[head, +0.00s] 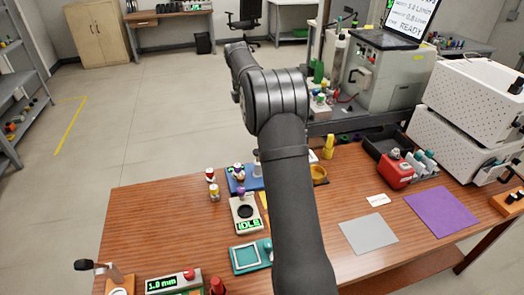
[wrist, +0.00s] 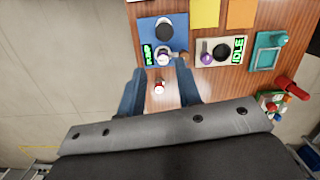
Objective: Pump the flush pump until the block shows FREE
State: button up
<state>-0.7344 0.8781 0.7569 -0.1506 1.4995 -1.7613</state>
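My gripper (wrist: 160,82) is open in the wrist view, its two fingers apart with nothing held between them. Just beyond the fingertips is a blue base (wrist: 178,22) with a black round part, a small pale-and-purple knob (wrist: 163,57) and a green-lit display block (wrist: 148,55). That display's text is sideways and seems to read PUMP. I cannot tell for sure which part is the flush pump. In the head view the blue base (head: 232,187) is partly hidden by my arm, and my gripper does not show.
A pale device (wrist: 221,42) reading IDLE stands beside the blue base, with a purple knob (wrist: 207,57). A teal tray (wrist: 268,52) lies further right. A small red-and-white vial (wrist: 159,87) appears between my fingers' lines. Grey (head: 368,235) and purple (head: 440,210) mats lie right.

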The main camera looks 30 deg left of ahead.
jog(key=f+n, duration=0.1)
jog(key=s+f+n+t, duration=0.1)
jog(key=f, duration=0.1)
jog(key=d+f+n, duration=0.1)
jog(key=f, duration=0.1)
jog(key=shift+s+f, duration=0.2)
jog(key=shift+s, duration=0.1)
grip_shut()
jog(key=shift+s+d+f, duration=0.1)
jog(key=shift+s+f, duration=0.05)
jog(key=shift+f, duration=0.2)
jog(key=shift+x, duration=3.5)
